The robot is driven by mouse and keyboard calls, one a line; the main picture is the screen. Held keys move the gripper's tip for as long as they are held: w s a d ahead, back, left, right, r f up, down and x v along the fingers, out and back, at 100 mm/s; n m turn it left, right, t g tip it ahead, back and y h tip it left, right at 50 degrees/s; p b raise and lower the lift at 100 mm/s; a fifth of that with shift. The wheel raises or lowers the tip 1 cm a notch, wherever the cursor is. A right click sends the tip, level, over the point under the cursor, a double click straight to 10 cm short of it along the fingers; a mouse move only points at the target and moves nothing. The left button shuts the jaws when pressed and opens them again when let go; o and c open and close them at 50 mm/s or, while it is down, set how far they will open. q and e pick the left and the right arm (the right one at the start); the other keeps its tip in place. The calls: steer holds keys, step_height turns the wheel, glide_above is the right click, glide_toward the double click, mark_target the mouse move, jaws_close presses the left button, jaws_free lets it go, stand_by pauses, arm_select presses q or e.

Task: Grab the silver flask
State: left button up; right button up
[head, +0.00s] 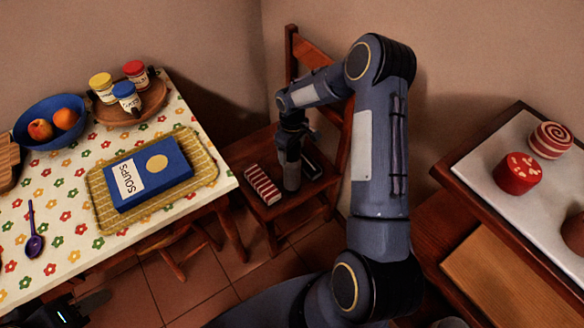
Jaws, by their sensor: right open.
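The silver flask (291,176) looks like a grey upright cylinder on the seat of the wooden chair (258,158). My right gripper (291,143) points down at the flask's upper end and is open. The dark fingers overlap the flask's top in the head view, so I cannot tell whether they touch it or straddle it. My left gripper (62,312) is only partly in view at the bottom left edge, dark and far from the chair; its jaws cannot be made out.
On the chair, a red-and-white striped box (262,185) lies left of the flask and a dark object (312,163) lies right. The flowered table (80,265) holds a blue soups box (148,174), bowl and jars.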

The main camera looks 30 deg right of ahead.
jaws_close()
stand_by(0.3)
steer(key=shift+r, duration=0.15)
